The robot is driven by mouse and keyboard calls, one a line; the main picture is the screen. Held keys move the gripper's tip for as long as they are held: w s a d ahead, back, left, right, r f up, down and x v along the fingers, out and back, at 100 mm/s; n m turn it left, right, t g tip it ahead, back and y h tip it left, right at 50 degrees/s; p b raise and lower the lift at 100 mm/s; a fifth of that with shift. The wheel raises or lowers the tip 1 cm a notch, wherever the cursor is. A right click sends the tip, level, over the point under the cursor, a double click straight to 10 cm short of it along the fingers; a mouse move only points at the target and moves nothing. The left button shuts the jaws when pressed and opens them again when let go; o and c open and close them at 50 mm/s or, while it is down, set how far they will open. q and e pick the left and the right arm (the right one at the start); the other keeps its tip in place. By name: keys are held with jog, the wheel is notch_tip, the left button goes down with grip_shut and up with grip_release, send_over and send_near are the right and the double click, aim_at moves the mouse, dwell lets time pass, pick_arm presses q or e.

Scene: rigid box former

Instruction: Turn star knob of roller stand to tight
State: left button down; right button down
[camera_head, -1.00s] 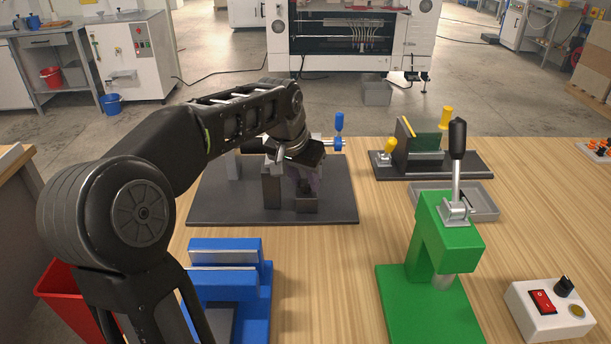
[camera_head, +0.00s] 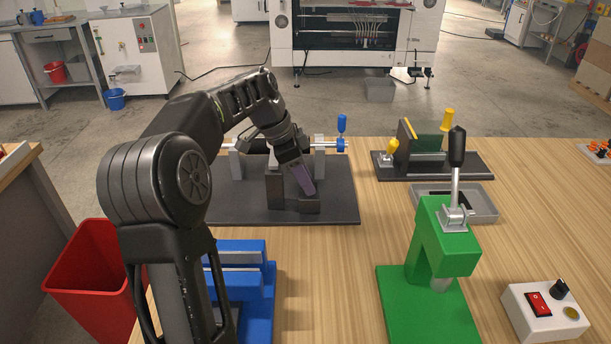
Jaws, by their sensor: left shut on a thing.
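The roller stand (camera_head: 338,203) has a dark base plate on the wooden bench, left of centre, with grey uprights and dark blocks. A blue crank handle (camera_head: 341,124) stands at its right end. My left gripper (camera_head: 305,192) reaches down from the left to the dark block at the front middle of the stand. Its fingers are tilted, with a purple-grey face showing. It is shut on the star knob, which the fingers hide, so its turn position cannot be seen. My right gripper is not in view.
A blue fixture (camera_head: 258,270) stands in front of the stand, partly behind my left arm. A green lever press (camera_head: 440,245) stands to the right. Behind it are a grey tray (camera_head: 480,205) and a dark fixture with yellow knobs (camera_head: 425,160). Bare bench lies between stand and press.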

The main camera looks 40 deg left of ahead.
pick_arm(q)
jog(key=shift+a+m+g, duration=0.1)
jog(key=shift+m+g, duration=0.2)
jog(key=shift+m, duration=0.5)
jog(key=c, duration=1)
grip_release()
jog(key=shift+h, duration=0.3)
